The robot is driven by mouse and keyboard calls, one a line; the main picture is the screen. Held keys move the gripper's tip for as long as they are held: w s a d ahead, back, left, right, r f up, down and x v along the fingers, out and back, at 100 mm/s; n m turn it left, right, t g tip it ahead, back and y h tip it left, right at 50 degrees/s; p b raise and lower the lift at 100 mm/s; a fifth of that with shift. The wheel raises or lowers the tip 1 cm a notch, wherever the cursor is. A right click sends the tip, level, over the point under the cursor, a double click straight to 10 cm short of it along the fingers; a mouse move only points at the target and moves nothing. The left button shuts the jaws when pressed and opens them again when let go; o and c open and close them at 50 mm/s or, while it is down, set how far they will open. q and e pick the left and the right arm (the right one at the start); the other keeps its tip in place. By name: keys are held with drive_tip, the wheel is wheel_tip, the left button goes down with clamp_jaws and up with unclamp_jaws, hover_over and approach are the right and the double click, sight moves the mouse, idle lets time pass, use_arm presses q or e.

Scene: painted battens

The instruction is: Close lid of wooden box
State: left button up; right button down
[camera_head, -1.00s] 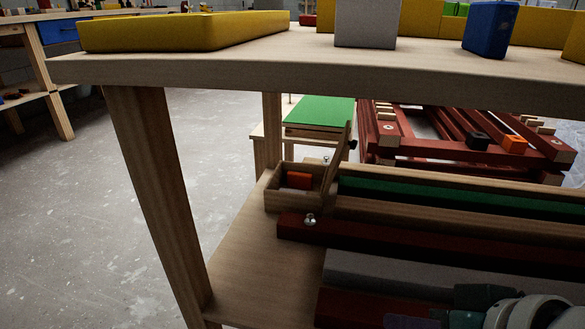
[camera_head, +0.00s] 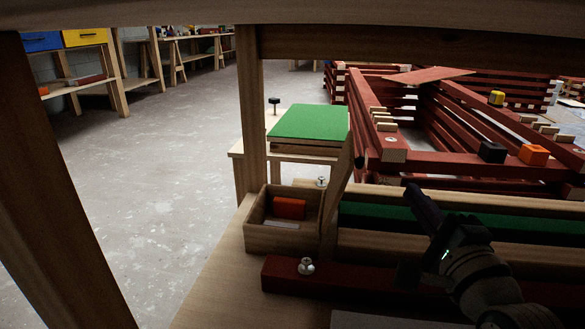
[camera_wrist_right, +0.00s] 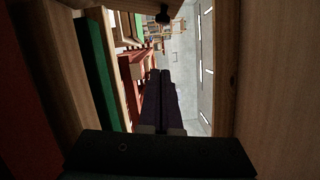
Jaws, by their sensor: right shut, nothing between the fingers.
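My right gripper (camera_head: 416,192) is to the right of the lid, above the battens, apart from the lid. In the right wrist view the dark fingers (camera_wrist_right: 160,88) are together with nothing between them. My left gripper is not in view.
Green (camera_head: 385,221) and red (camera_head: 330,277) battens lie along the shelf right of and in front of the box. A metal knob (camera_head: 306,265) stands on the red batten. The upper table top (camera_head: 300,12) hangs over the shelf, and a leg (camera_head: 250,110) stands behind the box.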

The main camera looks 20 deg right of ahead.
sight(345, 181)
drive_tip(key=w+a+r+b, duration=0.1)
drive_tip(key=w+b, duration=0.2)
drive_tip(key=w, duration=0.5)
drive_tip(key=shift+a+r, duration=0.2)
drive_tip(key=shift+a, duration=0.15)
drive_tip(key=shift+s, duration=0.1)
